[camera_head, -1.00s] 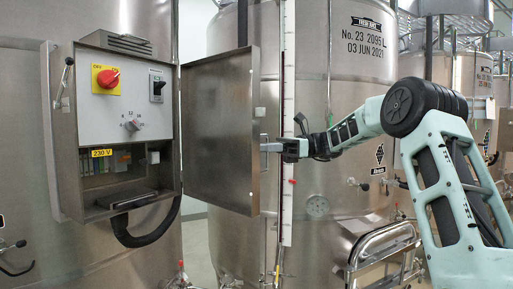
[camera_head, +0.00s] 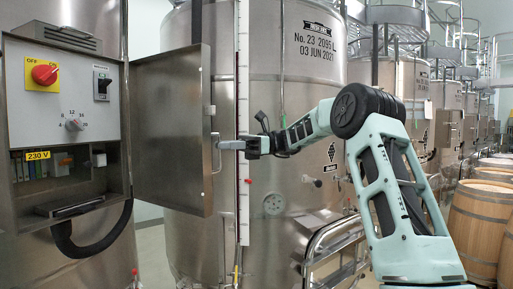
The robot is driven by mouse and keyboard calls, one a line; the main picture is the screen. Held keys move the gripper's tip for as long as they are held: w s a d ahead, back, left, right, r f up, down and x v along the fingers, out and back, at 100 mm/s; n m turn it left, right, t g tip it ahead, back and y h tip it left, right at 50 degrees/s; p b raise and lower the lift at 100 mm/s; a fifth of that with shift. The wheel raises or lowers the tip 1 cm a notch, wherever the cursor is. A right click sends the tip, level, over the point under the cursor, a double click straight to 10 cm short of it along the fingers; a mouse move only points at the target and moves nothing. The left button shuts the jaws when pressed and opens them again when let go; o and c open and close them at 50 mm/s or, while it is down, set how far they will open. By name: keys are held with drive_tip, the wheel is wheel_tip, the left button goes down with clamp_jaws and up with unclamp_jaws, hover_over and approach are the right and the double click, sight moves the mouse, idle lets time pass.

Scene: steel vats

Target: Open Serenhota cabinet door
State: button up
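The steel cabinet (camera_head: 14,118) is at the left, with its front uncovered. Its door (camera_head: 170,130) stands swung wide to the right, hinged on the cabinet's right side. A small handle (camera_head: 216,158) shows at the door's free edge. My gripper (camera_head: 226,145) reaches in from the right, with its grey fingers at this handle. The fingers overlap in this view, so I cannot tell whether they are closed around the handle. Inside the cabinet are a red knob (camera_head: 45,74) on a yellow plate, a black switch (camera_head: 102,86) and a dial (camera_head: 74,124).
A large steel vat (camera_head: 300,165) stands behind the door and my arm. A black cable (camera_head: 85,245) hangs below the cabinet. Piping (camera_head: 335,245) runs low in front of the vat. Wooden barrels (camera_head: 478,228) stand at the right.

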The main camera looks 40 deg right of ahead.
drive_tip(key=b+v, duration=0.3)
drive_tip(key=v, duration=1.2)
drive_tip(key=shift+d, duration=0.15)
